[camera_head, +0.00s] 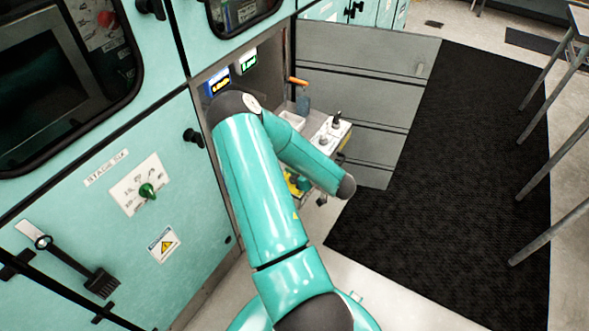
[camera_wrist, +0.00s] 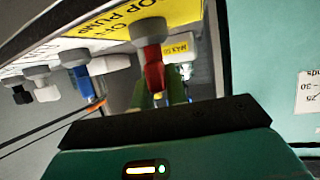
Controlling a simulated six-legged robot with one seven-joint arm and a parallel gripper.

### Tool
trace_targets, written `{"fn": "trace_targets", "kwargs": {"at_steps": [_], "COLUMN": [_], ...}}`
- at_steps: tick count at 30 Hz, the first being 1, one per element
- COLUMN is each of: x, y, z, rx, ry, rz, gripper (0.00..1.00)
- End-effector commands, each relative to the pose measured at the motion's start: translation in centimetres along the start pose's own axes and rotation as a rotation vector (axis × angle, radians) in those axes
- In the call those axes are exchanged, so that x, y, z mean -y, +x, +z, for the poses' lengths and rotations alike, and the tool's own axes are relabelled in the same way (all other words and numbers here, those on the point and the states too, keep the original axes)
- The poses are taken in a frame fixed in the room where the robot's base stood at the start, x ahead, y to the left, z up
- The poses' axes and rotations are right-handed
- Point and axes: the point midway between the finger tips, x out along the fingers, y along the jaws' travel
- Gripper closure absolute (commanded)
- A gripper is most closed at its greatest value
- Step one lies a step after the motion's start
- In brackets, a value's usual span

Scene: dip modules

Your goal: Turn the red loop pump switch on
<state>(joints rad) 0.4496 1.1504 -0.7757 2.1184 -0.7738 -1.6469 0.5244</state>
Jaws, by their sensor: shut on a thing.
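The red loop pump switch (camera_wrist: 153,72) shows in the wrist view, hanging from a grey round base under a yellow label that reads in part "OOP PUMP" and "OFF". My gripper (camera_wrist: 161,95) is at the red handle, with green finger parts on either side of its lower end. It is shut on the red handle. The dark bar of my gripper's body hides the fingers' lower parts. In the head view my arm hides the red switch and the gripper's tips.
Blue (camera_wrist: 83,84), white and black switches stand in a row left of the red one. In the head view, a teal cabinet wall (camera_head: 110,220) with a green knob (camera_head: 147,190) is left of my arm. A dark mat (camera_head: 450,200) lies right.

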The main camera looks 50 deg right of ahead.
Motion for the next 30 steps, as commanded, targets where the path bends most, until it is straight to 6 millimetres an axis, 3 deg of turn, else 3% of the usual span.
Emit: {"fn": "trace_targets", "kwargs": {"at_steps": [12, 29, 30], "x": [-0.06, 0.03, 0.04], "y": [0.06, 0.11, 0.12], "z": [-0.01, 0.08, 0.08], "rx": [0.0, 0.004, 0.003], "ry": [-0.083, -0.095, -0.095], "rz": [-0.199, -0.229, -0.229], "gripper": [1.0, 1.0, 0.8]}}
